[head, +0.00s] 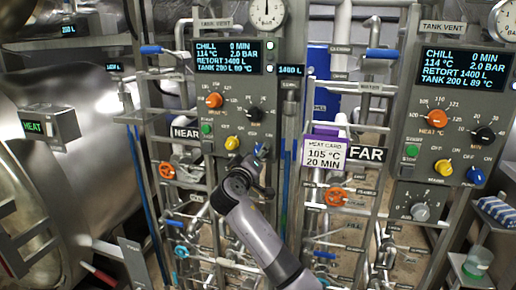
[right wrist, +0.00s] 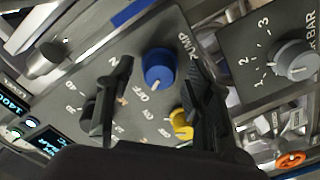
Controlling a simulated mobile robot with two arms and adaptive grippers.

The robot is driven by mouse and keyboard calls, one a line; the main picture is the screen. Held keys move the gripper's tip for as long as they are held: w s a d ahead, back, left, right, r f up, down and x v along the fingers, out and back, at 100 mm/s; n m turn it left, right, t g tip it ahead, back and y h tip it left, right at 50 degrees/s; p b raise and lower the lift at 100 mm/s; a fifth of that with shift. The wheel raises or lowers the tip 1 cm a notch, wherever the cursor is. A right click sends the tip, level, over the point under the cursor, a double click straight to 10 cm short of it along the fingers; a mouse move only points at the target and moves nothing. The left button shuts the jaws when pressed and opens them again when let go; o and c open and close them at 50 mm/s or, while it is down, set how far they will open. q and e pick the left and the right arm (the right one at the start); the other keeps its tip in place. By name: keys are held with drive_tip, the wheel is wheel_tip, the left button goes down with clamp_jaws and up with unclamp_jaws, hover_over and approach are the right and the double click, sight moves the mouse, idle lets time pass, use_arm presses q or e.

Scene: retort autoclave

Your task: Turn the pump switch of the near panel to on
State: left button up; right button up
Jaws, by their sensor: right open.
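The near panel (head: 191,98) stands left of centre in the head view, beside the NEAR sign (head: 186,133). Its blue pump switch (right wrist: 158,66) shows in the right wrist view by the PUMP label; its white mark points towards OFF. In the head view only a bit of blue shows at my gripper. My right gripper (head: 255,172) is at the panel's lower right corner. In the right wrist view its open fingers (right wrist: 157,68) lie on either side of the blue switch, with small gaps; I cannot tell how deep they reach. My left gripper is not in view.
A yellow switch (head: 232,143), black knob (head: 254,114) and orange knob (head: 214,100) sit close by on the same panel. The similar far panel (head: 455,120) is at right, with its own blue switch (head: 476,176). Pipes and a grey knob (right wrist: 296,60) are nearby.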

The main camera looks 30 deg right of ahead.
drive_tip(key=shift+w+d, duration=0.4)
drive_tip(key=shift+d, duration=0.05)
drive_tip(key=shift+c, duration=0.4)
clamp_jaws()
